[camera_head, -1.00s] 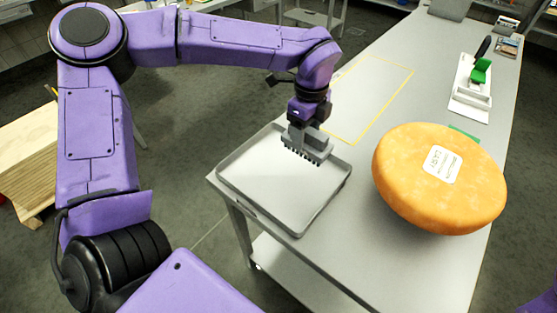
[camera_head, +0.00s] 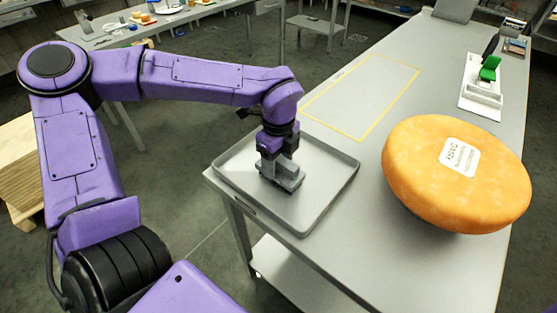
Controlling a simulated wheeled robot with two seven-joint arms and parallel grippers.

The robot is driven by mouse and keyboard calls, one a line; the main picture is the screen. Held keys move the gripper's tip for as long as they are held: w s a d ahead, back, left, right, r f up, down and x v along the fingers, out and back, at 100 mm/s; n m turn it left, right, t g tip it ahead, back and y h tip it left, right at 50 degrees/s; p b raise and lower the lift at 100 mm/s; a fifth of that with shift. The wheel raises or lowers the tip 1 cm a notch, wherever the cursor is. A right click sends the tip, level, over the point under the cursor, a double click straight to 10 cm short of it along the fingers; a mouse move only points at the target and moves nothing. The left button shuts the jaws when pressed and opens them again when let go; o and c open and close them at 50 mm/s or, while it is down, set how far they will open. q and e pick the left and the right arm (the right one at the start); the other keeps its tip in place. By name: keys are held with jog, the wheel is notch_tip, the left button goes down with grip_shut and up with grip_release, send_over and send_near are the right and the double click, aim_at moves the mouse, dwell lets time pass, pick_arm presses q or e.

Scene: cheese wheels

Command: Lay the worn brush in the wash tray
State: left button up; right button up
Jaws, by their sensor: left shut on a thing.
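The wash tray (camera_head: 324,199) is a shallow grey tray with a raised rim on the near left corner of the table. My left gripper (camera_head: 277,169) points down over the middle of the tray and is shut on the worn brush (camera_head: 288,181), a grey block. The brush is low over the tray floor; I cannot tell whether it touches. Its bristles are mostly hidden now. My right gripper is not in view.
A big orange cheese wheel (camera_head: 440,195) with a white label sits right of the tray. A yellow-outlined area (camera_head: 365,95) behind the tray is empty. A white holder (camera_head: 480,98) with a green item (camera_head: 489,68) stands at the far right.

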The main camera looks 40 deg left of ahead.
pick_arm(q)
jog(key=o, duration=0.9)
jog(key=shift+o, duration=0.2)
notch_tip(320, 180, up, 12)
jog(key=shift+r, duration=0.15)
